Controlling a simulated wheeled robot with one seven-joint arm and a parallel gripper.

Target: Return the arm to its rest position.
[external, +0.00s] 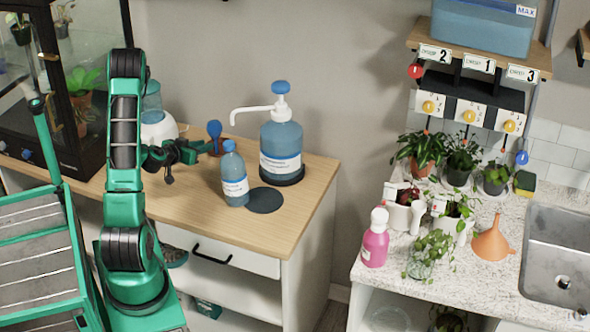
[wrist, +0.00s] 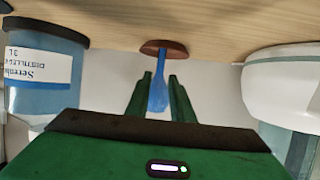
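My arm (external: 124,150) reaches right over the wooden counter. My gripper (external: 196,148) is low above the countertop; in the wrist view its two green fingers (wrist: 160,85) are apart, with nothing seen clamped. A blue upright piece (external: 214,129) on a round brown base stands just beyond the fingertips. In the wrist view, which looks upside down, the blue piece (wrist: 158,96) shows in the gap between the fingers, its brown base (wrist: 165,47) on the wood. I cannot tell whether the fingertips reach around it.
A blue labelled bottle (external: 234,178) and a large pump bottle (external: 281,150) stand right of my gripper, near a dark round mat (external: 264,201). A white-based appliance (external: 158,128) is behind my arm. A glass cabinet (external: 50,75) stands left. Plants fill the right counter (external: 490,215).

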